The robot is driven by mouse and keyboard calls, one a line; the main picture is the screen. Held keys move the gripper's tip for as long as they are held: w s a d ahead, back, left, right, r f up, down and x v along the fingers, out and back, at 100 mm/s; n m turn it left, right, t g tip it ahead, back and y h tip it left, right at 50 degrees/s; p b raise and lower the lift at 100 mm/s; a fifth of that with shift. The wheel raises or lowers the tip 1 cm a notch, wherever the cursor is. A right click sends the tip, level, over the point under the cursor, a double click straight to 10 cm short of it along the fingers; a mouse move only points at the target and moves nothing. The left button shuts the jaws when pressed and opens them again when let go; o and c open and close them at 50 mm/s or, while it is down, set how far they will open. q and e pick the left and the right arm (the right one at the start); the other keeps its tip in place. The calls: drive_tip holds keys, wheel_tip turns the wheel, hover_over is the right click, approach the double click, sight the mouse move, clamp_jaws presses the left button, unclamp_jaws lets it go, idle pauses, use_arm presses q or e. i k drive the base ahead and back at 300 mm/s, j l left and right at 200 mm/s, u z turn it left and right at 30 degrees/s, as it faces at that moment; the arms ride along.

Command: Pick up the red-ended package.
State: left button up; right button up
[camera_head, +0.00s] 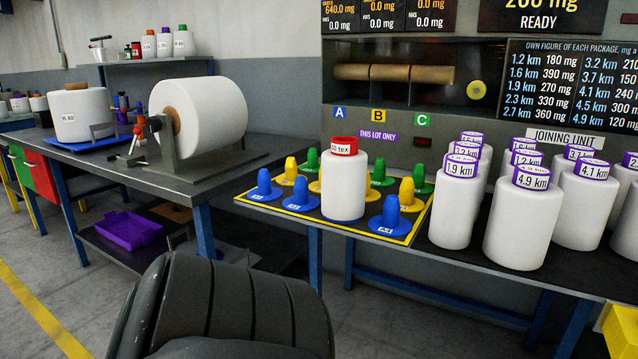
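The red-ended package (343,188) is a white, upright bobbin with a red band round its top. The band's label is partly readable and ends in "tex". It stands on the yellow-edged peg board (411,238), among blue, yellow and green pegs, at the front middle of the board. A blue edge shows under its base. It hides part of the board and some pegs behind it. Neither of my grippers is in view, and nothing touches the package.
Several purple-banded white packages (520,225) stand close on the right. A large white roll (200,115) sits on a stand on the left table (130,168). A dark grooved shape (225,310) fills the lower middle. A joining unit (395,85) is behind.

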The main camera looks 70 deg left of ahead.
sight(344, 165)
drive_tip(key=u, duration=2.15)
